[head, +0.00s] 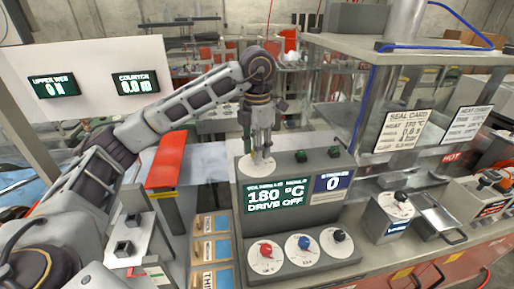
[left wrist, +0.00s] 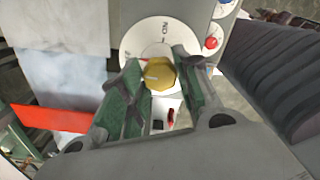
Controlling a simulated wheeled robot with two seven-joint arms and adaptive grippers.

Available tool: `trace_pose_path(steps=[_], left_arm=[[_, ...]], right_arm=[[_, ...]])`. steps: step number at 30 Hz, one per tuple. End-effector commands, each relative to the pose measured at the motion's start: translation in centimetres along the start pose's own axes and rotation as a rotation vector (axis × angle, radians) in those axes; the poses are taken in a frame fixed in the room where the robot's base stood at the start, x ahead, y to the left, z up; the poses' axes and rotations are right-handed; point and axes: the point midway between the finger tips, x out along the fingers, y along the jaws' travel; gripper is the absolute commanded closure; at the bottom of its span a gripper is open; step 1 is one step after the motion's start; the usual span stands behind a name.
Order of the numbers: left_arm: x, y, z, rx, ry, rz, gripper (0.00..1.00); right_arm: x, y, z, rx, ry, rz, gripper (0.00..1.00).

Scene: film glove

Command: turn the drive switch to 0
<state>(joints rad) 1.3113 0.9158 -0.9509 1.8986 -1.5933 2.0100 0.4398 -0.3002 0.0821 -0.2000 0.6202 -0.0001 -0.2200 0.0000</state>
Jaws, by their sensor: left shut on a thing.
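The drive switch appears as a yellow knob (left wrist: 161,76) on a round white dial (left wrist: 147,33) with dark lettering. In the head view the dial (head: 247,170) lies on top of the grey console, at its left end, and the knob is hidden by my gripper. My left gripper (head: 262,157) points straight down over it. In the left wrist view, its two green-padded fingers (left wrist: 158,66) are shut on the knob from both sides. A pale mark shows on the knob, but the setting it points to is unclear. The console display (head: 275,196) reads 180 °C and DRIVE OFF.
Two dark buttons (head: 318,155) sit right of the dial. A counter display (head: 332,183) shows 0. A separate dial box (head: 393,214) stands right. A red-orange plate (head: 166,160) lies left.

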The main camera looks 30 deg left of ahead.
Motion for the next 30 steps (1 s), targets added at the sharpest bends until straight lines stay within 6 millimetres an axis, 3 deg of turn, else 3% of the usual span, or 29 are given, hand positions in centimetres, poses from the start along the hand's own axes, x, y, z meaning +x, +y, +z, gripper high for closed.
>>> trace_pose_path(steps=[16, 17, 21, 30], left_arm=[[-0.09, 0.05, 0.01, -0.030, -0.002, 0.001, 0.92], [-0.09, 0.05, 0.01, -0.030, -0.002, 0.001, 0.65], [-0.07, 0.04, 0.01, -0.030, -0.001, 0.001, 0.47], [-0.02, 0.01, 0.00, -0.028, 0.000, 0.000, 0.46]], right_arm=[[-0.01, -0.08, -0.02, 0.001, 0.000, -0.001, 0.60], [-0.01, -0.10, -0.03, 0.001, 0.000, -0.001, 0.60], [0.00, -0.25, -0.06, 0.001, 0.001, -0.003, 0.60], [0.01, -0.25, -0.07, 0.001, 0.001, -0.003, 0.60]])
